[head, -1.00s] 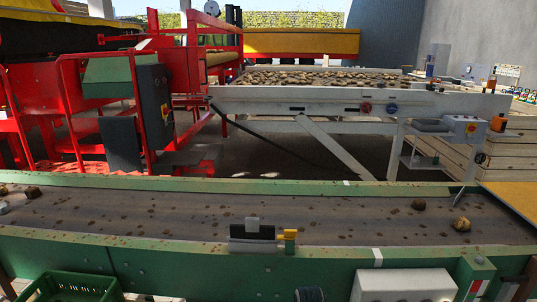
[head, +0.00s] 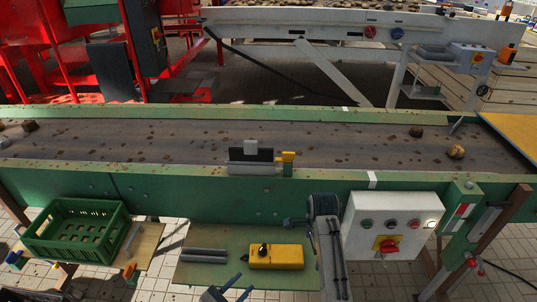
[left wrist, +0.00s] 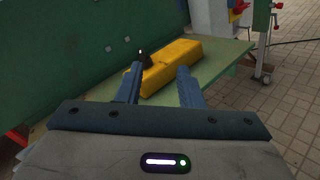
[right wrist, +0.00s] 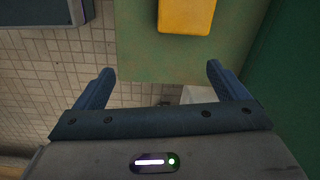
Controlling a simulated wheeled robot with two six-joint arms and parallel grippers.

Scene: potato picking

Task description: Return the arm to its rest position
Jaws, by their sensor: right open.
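My left gripper (head: 230,288) shows at the bottom edge of the head view, in front of the green board. In the left wrist view its fingers (left wrist: 158,82) are apart, with nothing held. The yellow box (left wrist: 172,65) with a black knob lies on the board beyond them. My right gripper (right wrist: 158,82) has its fingers wide apart and empty in the right wrist view. The yellow box (right wrist: 186,14) also shows there, ahead of it at the top edge.
The green conveyor (head: 230,188) runs across, carrying a few potatoes, one at its right (head: 456,151). A green crate (head: 75,228) stands left on a small table. The white control box (head: 390,222) is right. Grey bars (head: 205,256) lie on the green board (head: 232,237).

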